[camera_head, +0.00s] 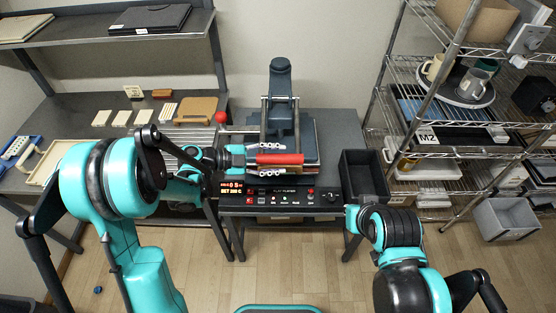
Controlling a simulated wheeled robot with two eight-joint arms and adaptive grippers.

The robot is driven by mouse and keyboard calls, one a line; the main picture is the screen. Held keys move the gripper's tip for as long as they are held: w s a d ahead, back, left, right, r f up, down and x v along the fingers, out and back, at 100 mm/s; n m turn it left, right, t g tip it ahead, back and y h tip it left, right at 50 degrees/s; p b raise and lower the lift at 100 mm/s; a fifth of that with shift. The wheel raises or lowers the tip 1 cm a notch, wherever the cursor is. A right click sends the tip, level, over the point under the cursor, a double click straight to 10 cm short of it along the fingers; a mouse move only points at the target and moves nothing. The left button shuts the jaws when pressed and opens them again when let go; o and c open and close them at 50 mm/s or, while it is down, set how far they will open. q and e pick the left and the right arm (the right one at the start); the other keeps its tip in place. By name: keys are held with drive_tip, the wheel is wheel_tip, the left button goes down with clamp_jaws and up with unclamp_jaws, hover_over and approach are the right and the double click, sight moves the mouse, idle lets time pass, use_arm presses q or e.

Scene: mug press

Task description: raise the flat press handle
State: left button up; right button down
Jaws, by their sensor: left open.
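The flat press (281,108) stands on a dark table behind my left gripper, its dark arm rising at the back. Its red handle bar (282,159) lies level across the front, low down. My left gripper (287,158) comes in from the left, with one finger behind the red bar and one in front of it. The jaws are open around the bar; contact cannot be told. My right arm shows at the lower right, but its gripper fingers do not show.
A black bin (363,176) stands right of the press. A control panel with a lit display (256,189) runs along the table's front. A red knob (221,117) stands left of the press. A wire rack (430,93) with mugs is at the right.

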use_arm(q)
drive_tip(key=shift+w+d+f, duration=0.1)
drive_tip(key=shift+d, duration=0.2)
